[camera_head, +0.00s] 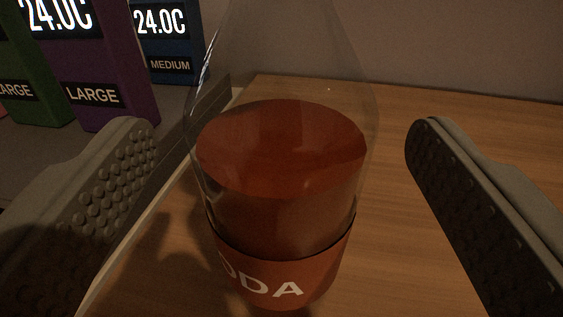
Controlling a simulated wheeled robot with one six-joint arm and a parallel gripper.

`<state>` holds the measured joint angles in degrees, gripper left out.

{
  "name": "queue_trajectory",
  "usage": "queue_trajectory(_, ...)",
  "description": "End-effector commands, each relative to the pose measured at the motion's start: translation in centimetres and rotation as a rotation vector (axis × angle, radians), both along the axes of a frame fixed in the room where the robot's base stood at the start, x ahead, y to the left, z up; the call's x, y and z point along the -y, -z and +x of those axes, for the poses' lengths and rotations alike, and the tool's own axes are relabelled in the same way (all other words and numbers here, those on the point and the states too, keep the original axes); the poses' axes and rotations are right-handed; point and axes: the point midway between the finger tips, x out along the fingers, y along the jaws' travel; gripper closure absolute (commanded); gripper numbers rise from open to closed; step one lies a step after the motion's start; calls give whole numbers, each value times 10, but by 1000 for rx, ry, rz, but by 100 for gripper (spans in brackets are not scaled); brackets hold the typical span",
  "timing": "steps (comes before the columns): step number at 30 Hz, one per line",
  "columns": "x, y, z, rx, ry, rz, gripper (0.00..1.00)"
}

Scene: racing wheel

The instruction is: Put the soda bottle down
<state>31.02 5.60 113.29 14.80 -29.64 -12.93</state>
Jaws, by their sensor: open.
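The soda bottle (281,215) is clear, holds brown-red liquid and has a red-orange label with white letters ending in "DA". It stands upright on the wooden table top (455,150), near that table's left edge. Its top is cut off by the upper edge of the view. My gripper (278,155) is open, with one padded finger on each side of the bottle.
A purple box (103,60) marked LARGE, a green box (32,75) and a blue box (168,45) marked MEDIUM stand on a grey surface (190,95) at the back left. The table right of the bottle is clear. A plain wall (470,45) is behind.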

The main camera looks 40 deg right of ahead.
Motion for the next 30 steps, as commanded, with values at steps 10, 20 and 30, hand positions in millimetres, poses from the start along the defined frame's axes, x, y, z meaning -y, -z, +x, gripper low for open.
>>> queue_trajectory(10, -37, -1, -45, 2, -1, 0, 19)
queue_trajectory(20, -52, 0, -66, 0, 0, 0, 19)
queue_trajectory(30, -58, -3, -68, 2, -7, 0, 19)
